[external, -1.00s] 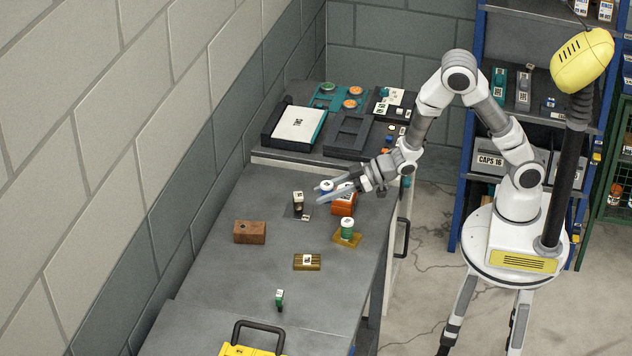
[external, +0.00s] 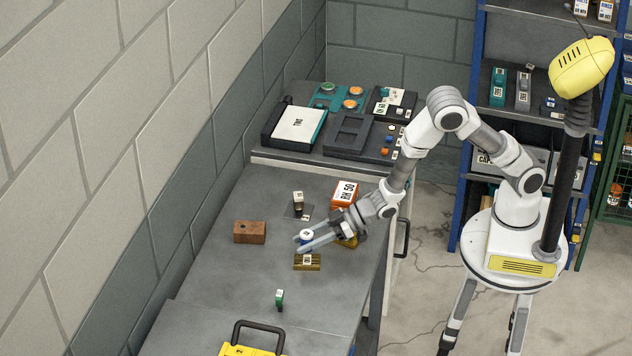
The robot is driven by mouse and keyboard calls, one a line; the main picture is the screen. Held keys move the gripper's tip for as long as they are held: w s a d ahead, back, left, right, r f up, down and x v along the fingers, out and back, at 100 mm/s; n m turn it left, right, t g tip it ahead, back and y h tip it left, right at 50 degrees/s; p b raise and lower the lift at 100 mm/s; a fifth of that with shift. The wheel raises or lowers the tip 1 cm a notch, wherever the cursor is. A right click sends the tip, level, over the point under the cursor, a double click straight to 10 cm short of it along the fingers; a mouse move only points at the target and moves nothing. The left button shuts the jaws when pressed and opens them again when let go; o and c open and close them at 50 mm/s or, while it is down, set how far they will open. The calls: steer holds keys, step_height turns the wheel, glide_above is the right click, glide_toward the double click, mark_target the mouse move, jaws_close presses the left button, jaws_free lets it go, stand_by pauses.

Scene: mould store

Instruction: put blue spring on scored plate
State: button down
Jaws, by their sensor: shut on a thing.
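The blue spring (external: 306,235), a small blue piece with a white labelled top, is upright between the fingers of my gripper (external: 303,244). My gripper is shut on it. Just below it in the picture lies a brass-coloured block-like plate (external: 307,264) with a white label; I take it for the scored plate, though its marks are too small to make out. The spring looks held above or just behind this plate; the gap is hard to judge. Another brass-coloured plate (external: 351,243) is mostly hidden behind my gripper.
A brown block (external: 249,232) lies to the left. A dark thin plate (external: 290,213) bears a white-topped piece (external: 298,197). An orange box (external: 345,192) stands behind my gripper. A small green piece (external: 279,300) and a yellow case (external: 245,350) are nearer the front. Trays fill the back.

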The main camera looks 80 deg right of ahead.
mark_target(306, 261)
steer(key=shift+f, duration=1.95)
steer(key=shift+f, duration=0.15)
steer(key=shift+c, duration=2.2)
jaws_free()
